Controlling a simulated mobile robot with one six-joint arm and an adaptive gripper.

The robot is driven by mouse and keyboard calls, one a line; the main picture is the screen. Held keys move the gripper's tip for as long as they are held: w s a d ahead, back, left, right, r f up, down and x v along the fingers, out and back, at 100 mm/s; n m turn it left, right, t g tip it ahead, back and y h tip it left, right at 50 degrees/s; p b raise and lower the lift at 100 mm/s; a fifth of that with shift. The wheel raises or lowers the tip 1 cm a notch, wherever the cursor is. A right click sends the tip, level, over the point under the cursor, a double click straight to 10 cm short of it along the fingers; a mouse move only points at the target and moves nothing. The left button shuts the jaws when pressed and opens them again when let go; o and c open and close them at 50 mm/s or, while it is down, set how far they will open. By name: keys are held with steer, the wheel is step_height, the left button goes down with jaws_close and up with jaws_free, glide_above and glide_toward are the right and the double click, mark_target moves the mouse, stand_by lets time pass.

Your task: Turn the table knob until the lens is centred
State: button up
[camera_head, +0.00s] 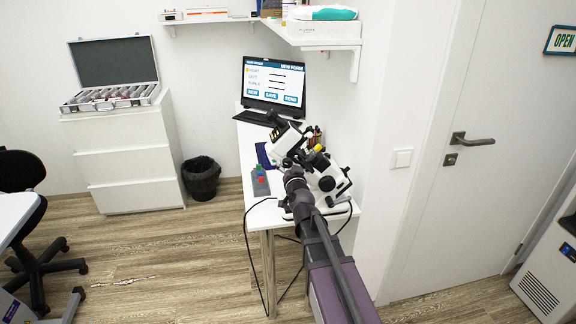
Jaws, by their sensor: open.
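A white and black optical instrument (327,182) stands on the narrow white table (258,219) by the wall, with a black eyepiece part at its upper left. Round black knobs show on its side, but I cannot tell which is the table knob. The lens and its centring are too small to see. My arm reaches up from the bottom of the view. My gripper (290,170) is at its end, close in front of the instrument's left side. It is open, its fingers hard to make out. I cannot tell whether it touches anything.
A laptop (273,84) showing a form stands at the table's back. A grey tray with small coloured pieces (260,181) lies left of the instrument. A black cable (248,250) hangs from the table. A waste bin (201,178) and open floor are left; a wall is right.

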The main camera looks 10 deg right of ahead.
steer(key=s, duration=0.6)
steer(key=shift+s, duration=0.25)
steer(key=s+a+f+n+g+y+p, duration=0.2)
steer(key=s+a+f+n+g+p, duration=0.15)
steer(key=s+f+g+p, duration=0.45)
steer(key=s+d+g+h+p, duration=0.2)
steer(key=s+d+g, duration=0.1)
steer(key=s+g, duration=0.7)
steer(key=s, duration=0.3)
steer(key=shift+d+n+p, duration=0.35)
stand_by(0.4)
